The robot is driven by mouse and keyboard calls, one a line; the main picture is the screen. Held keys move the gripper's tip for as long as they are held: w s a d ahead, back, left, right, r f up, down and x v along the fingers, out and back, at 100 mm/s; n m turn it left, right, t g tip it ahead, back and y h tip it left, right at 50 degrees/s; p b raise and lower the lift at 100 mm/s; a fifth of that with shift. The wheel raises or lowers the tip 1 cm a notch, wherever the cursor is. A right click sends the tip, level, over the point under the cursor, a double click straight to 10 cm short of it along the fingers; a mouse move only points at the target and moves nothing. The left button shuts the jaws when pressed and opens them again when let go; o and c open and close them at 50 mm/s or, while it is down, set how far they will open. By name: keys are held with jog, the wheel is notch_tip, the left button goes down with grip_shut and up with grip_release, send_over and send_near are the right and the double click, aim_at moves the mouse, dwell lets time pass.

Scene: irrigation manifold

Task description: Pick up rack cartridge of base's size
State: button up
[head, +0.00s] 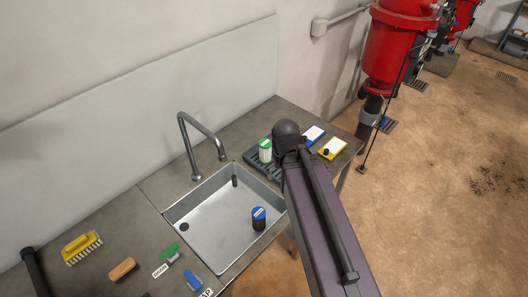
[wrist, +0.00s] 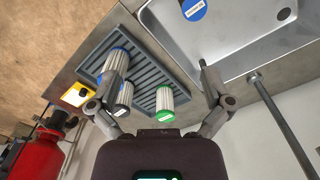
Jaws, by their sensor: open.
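The grey slatted rack (wrist: 148,62) shows in the wrist view with white pleated cartridges on it. A blue-ended cartridge (wrist: 117,60) is at the left. A dark-ended cartridge (wrist: 124,92) is just below it, partly behind my left finger. A green-ended cartridge (wrist: 165,100) stands apart to the right. My gripper (wrist: 157,72) is open and empty above the rack, its fingers either side of these cartridges.
The sink (head: 205,215) with a tall tap (head: 187,145) adjoins the rack. Brushes, including a yellow one (head: 80,246), lie at the counter's left. A red tank (head: 400,45) stands behind.

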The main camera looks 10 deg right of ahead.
dwell(0.4)
jog(key=c, duration=0.6)
